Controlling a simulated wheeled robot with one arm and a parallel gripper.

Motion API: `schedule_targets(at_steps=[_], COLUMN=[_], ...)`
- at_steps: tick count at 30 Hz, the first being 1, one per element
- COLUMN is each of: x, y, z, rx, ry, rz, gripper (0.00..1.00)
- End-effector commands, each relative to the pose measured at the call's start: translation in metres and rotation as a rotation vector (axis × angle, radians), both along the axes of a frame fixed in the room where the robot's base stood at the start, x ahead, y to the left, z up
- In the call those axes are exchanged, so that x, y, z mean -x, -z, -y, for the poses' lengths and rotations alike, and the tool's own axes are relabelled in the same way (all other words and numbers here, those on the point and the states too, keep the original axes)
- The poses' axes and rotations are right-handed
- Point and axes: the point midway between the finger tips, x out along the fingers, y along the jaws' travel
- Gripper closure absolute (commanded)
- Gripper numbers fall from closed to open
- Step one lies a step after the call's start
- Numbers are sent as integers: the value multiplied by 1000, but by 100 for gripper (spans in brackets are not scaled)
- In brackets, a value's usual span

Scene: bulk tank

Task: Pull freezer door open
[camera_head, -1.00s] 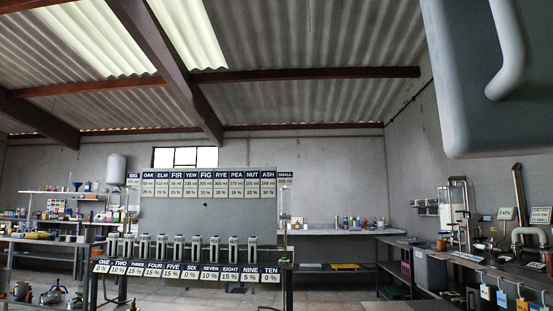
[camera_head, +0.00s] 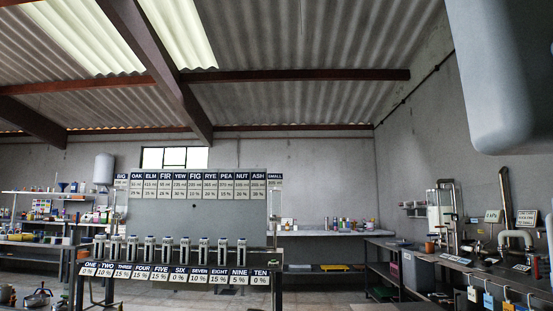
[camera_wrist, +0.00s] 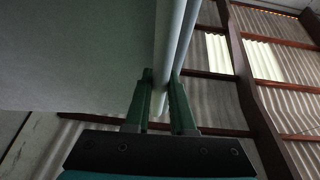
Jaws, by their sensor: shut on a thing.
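In the wrist view, my gripper (camera_wrist: 161,80) has its two green fingers on either side of a long, pale, round bar, the handle (camera_wrist: 172,45). It is shut on this bar. A broad flat grey panel, which looks like the freezer door (camera_wrist: 75,55), fills the upper left beside the bar. The panel's lower edge shows against the wall and ceiling behind it. How far the door stands open cannot be told. The head view does not clearly show the freezer or my gripper's fingers.
A long bench with a row of dispensers and number labels (camera_head: 175,274) stands ahead. A wall board of name cards (camera_head: 200,185) hangs behind it. A counter with pipes and equipment (camera_head: 470,265) runs along the right. Shelves (camera_head: 50,220) stand at the left.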

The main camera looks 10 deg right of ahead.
Motion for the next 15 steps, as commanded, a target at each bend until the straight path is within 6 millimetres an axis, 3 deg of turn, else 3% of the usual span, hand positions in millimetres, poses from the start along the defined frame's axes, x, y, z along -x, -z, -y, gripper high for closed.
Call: schedule_targets(at_steps=[4,5,12,15], x=[-3,-3,-2,-2], y=[4,4,3,2], z=[1,1,0,0], rx=[-3,-3,-2,-2], ry=[1,1,1,1], rz=[-12,-13,-7,-6], gripper=[100,75,48,48])
